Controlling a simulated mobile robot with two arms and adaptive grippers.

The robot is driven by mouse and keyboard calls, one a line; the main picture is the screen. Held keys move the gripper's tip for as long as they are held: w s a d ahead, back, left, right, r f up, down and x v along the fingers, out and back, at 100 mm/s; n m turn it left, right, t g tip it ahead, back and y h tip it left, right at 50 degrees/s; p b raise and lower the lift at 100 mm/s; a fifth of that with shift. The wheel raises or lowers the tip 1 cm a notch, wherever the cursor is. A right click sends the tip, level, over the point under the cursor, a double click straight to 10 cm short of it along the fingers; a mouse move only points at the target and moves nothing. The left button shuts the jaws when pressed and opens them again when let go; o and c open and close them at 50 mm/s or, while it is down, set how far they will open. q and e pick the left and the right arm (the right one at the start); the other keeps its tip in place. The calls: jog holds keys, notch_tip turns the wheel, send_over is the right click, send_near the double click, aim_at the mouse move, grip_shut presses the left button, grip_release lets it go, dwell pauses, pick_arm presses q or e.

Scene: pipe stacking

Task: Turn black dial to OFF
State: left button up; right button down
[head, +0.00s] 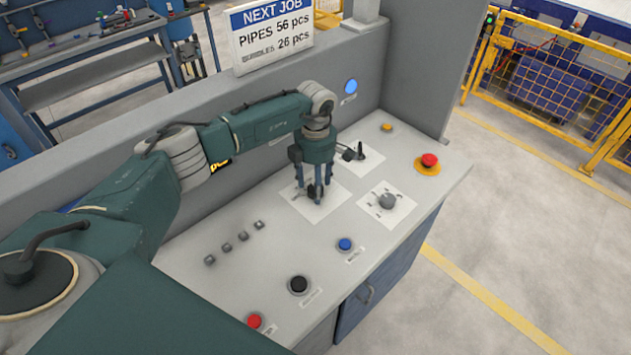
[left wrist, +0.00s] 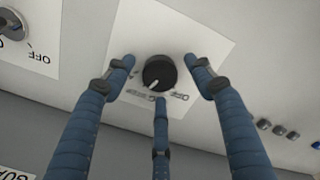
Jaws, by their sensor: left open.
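The black dial (left wrist: 158,72) sits on a white label plate (left wrist: 185,35) in the left wrist view. Its white pointer mark points to the lower left in that view, toward blurred lettering. The word OFF (left wrist: 180,97) is printed to the lower right of the dial, and the mark does not point at it. My left gripper (head: 315,196) points down over the plate in the head view, where its fingers largely hide the dial. In the wrist view its three fingers (left wrist: 160,75) are open, spread around the dial with visible gaps. My right gripper is not in view.
A grey dial (head: 387,201) on its own plate stands to the right. A black joystick (head: 361,152) stands behind. Red (head: 429,160), blue (head: 345,244) and black (head: 298,285) buttons and several small grey buttons (head: 228,247) rise from the panel. A grey wall (head: 365,85) runs behind.

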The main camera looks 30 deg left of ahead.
pick_arm(q)
jog(key=shift+f, duration=0.2)
jog(key=c, duration=1.1)
jog(key=shift+c, duration=0.2)
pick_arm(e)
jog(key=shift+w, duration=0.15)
